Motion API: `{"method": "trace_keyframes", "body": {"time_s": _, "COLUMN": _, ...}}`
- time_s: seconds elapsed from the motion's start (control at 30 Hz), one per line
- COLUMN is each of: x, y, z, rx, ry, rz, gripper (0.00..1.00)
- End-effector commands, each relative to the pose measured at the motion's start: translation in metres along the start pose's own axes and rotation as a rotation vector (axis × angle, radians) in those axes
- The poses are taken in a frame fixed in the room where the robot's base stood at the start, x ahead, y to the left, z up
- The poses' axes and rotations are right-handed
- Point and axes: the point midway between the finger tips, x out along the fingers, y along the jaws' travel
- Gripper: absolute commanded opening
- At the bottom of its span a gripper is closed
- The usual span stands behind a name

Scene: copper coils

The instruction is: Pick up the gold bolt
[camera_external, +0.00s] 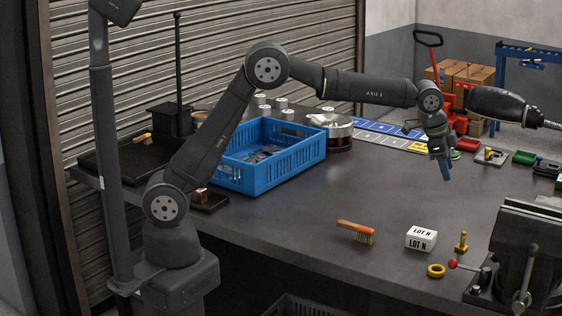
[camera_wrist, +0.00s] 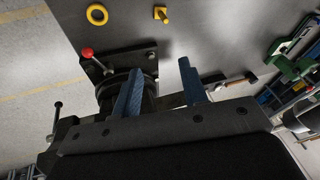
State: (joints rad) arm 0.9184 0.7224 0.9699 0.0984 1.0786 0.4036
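The gold bolt (camera_external: 461,242) stands upright on the dark table near its front right, between the white block and the vise. In the wrist view the bolt (camera_wrist: 161,14) is at the top edge, beyond my fingertips. My gripper (camera_external: 446,170) is above the table, farther back than the bolt and apart from it. In the wrist view my gripper (camera_wrist: 160,67) shows two blue fingers with a wide gap and nothing between them.
A gold ring (camera_external: 436,270), a white "LOT N" block (camera_external: 421,239) and a brush (camera_external: 357,231) lie near the bolt. A black vise (camera_external: 522,255) with a red-knobbed lever stands to its right. A blue crate (camera_external: 268,155) is farther left. The table's middle is clear.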

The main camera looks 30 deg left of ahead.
Motion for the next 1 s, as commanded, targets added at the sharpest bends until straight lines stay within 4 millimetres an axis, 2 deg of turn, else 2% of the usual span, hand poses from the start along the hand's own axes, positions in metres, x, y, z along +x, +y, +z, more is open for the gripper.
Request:
{"method": "trace_keyframes", "body": {"time_s": 0.03, "x": 0.023, "y": -0.007, "z": 0.003, "rx": -0.094, "ry": 0.004, "rz": 0.019, "gripper": 0.39}}
{"method": "trace_keyframes", "body": {"time_s": 0.1, "x": 0.046, "y": -0.013, "z": 0.004, "rx": -0.226, "ry": 0.018, "rz": 0.044, "gripper": 0.39}}
{"method": "trace_keyframes", "body": {"time_s": 0.2, "x": 0.070, "y": -0.021, "z": 0.006, "rx": -0.368, "ry": 0.031, "rz": 0.070, "gripper": 0.39}}
{"method": "trace_keyframes", "body": {"time_s": 0.3, "x": 0.085, "y": -0.023, "z": 0.007, "rx": -0.438, "ry": 0.038, "rz": 0.083, "gripper": 0.39}}
{"method": "trace_keyframes", "body": {"time_s": 0.47, "x": 0.111, "y": -0.021, "z": 0.006, "rx": -0.449, "ry": 0.038, "rz": 0.085, "gripper": 0.39}}
{"method": "trace_keyframes", "body": {"time_s": 0.8, "x": 0.181, "y": -0.017, "z": 0.002, "rx": -0.446, "ry": 0.039, "rz": 0.084, "gripper": 0.39}}
{"method": "trace_keyframes", "body": {"time_s": 1.0, "x": 0.201, "y": -0.015, "z": 0.000, "rx": -0.445, "ry": 0.039, "rz": 0.083, "gripper": 0.39}}
